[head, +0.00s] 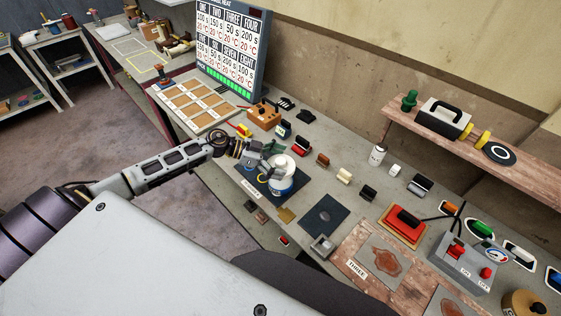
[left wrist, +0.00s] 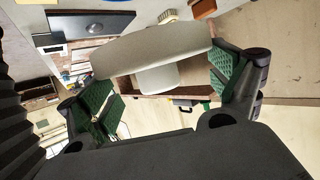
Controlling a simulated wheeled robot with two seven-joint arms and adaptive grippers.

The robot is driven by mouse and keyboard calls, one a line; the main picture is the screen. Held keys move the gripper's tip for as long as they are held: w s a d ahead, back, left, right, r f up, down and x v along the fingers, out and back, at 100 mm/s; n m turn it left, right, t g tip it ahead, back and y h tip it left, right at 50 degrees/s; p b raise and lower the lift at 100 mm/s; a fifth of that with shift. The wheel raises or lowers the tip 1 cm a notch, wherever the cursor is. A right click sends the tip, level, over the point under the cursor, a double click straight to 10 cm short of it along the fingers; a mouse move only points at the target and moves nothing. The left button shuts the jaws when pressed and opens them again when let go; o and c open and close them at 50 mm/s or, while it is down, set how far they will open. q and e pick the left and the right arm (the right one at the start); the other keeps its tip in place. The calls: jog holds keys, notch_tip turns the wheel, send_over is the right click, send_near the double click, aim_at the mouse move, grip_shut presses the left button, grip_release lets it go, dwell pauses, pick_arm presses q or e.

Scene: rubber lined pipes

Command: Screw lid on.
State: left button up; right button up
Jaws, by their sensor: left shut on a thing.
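My left gripper (head: 266,158) reaches in from the left in the head view, over the workbench. It is shut on a white round lid (head: 284,162). Below the lid is a white and blue jar (head: 281,186), on a dark labelled mat (head: 252,186). From this angle I cannot tell whether the lid touches the jar's rim. In the left wrist view the pale lid (left wrist: 150,50), a wide disc with a narrower round part, lies between the green-padded fingers (left wrist: 168,88). My right gripper is not in view.
A dark square mat (head: 324,216) lies right of the jar. Several small blocks stand behind it, with a white canister (head: 377,155). A red-buttoned grey box (head: 463,258) and a wooden board (head: 365,255) are at the right. A display board (head: 232,50) stands at the back left.

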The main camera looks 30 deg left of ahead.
pick_arm(q)
jog(key=shift+p, duration=0.3)
jog(key=shift+f, duration=0.35)
jog(key=shift+f+b, duration=0.4)
jog(key=shift+f, duration=1)
jog(key=shift+f+b, duration=0.6)
jog(key=shift+f, duration=0.7)
jog(key=shift+f, duration=0.15)
jog(key=shift+p, duration=0.55)
